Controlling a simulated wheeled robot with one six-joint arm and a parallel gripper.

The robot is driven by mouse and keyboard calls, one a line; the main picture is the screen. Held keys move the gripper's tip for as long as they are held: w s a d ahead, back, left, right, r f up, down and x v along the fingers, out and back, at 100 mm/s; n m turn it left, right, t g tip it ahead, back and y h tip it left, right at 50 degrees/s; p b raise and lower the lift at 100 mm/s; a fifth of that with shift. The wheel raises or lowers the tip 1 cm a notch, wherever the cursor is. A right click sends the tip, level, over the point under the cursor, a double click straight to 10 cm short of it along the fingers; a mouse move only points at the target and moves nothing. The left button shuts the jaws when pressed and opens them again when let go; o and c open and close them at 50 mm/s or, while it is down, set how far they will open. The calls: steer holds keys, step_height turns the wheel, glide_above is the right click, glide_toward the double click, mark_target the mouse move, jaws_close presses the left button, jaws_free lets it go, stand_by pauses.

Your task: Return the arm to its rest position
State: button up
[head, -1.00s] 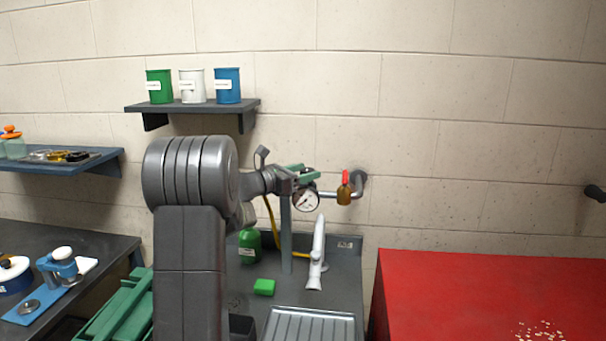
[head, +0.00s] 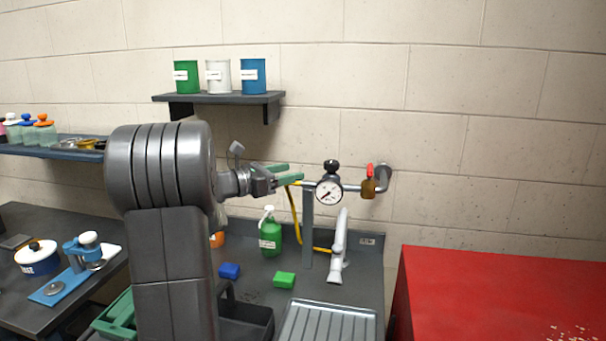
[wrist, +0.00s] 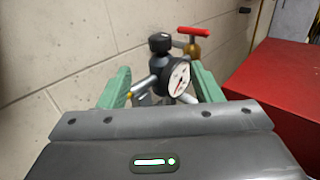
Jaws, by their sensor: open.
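My gripper (head: 289,176) is at the end of my grey arm, which reaches out to the right over the sink counter. Its green fingers are apart and hold nothing. In the wrist view, my gripper (wrist: 162,92) frames a pressure gauge (wrist: 178,77) with a black knob, seen beyond and between the fingers. In the head view the gauge (head: 329,192) stands on a pipe just right of the fingertips, with a visible gap. A brass valve with a red handle (head: 370,184) is on the same pipe farther right.
A wall shelf (head: 218,97) with green, white and blue cans is above the arm. A red cabinet (head: 500,290) stands right.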

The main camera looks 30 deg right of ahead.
mark_target(326, 165)
steer(key=shift+a, duration=0.6)
steer(key=d+p, duration=0.1)
steer(key=d, duration=0.3)
steer(key=d+p, duration=0.1)
steer(key=d, duration=0.4)
steer(key=d+p, duration=0.1)
steer(key=d, duration=0.4)
steer(key=shift+w, duration=0.4)
steer(key=shift+a, duration=0.1)
